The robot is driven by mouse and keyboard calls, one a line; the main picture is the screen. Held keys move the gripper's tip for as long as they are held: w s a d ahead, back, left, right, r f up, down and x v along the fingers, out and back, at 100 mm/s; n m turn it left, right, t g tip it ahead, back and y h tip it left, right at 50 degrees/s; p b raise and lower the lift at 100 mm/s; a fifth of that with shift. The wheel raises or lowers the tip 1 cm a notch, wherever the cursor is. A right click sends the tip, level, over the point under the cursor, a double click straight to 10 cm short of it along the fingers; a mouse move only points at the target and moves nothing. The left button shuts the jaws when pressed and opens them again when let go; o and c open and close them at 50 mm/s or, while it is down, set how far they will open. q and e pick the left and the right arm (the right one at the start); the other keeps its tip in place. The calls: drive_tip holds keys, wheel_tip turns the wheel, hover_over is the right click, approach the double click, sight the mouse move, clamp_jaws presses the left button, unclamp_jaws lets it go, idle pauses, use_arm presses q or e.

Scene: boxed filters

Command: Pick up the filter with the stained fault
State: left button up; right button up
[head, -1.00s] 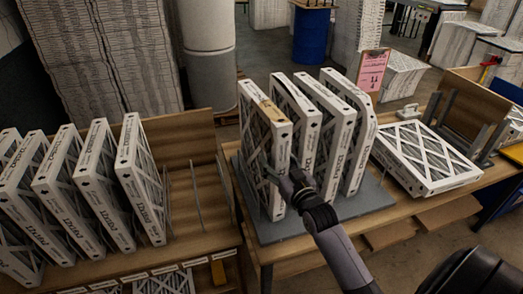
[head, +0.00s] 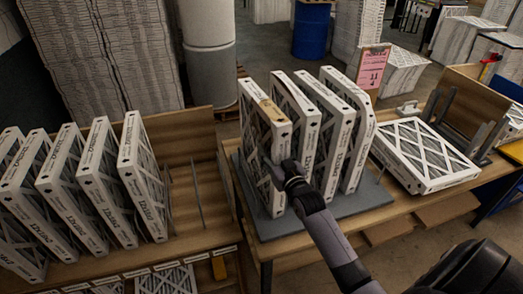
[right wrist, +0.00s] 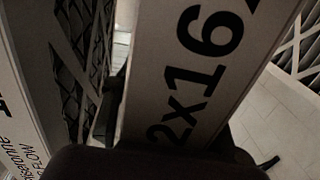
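Several white-framed filters stand upright in a grey rack (head: 262,228) on the middle table. The leftmost one has a brown stained patch (head: 271,111) on the upper part of its front edge; this is the stained filter (head: 279,203). My right gripper (head: 284,166) is at the middle of that edge, below the stain. In the right wrist view, a printed filter edge (right wrist: 195,65) lies between the fingers; a dark fingertip (right wrist: 268,163) shows to its right with a gap. The gripper looks open around the edge. My left gripper is not in view.
More upright filters (head: 140,190) stand in a wooden rack at left, with empty slots at its right end. Another filter (head: 425,155) lies flat on the table at right. A pink sign (head: 372,68) stands behind the rack. The neighbouring filter (head: 308,145) is close by.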

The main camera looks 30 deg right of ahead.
clamp_jaws()
drive_tip(key=shift+r, duration=0.15)
idle(0.4)
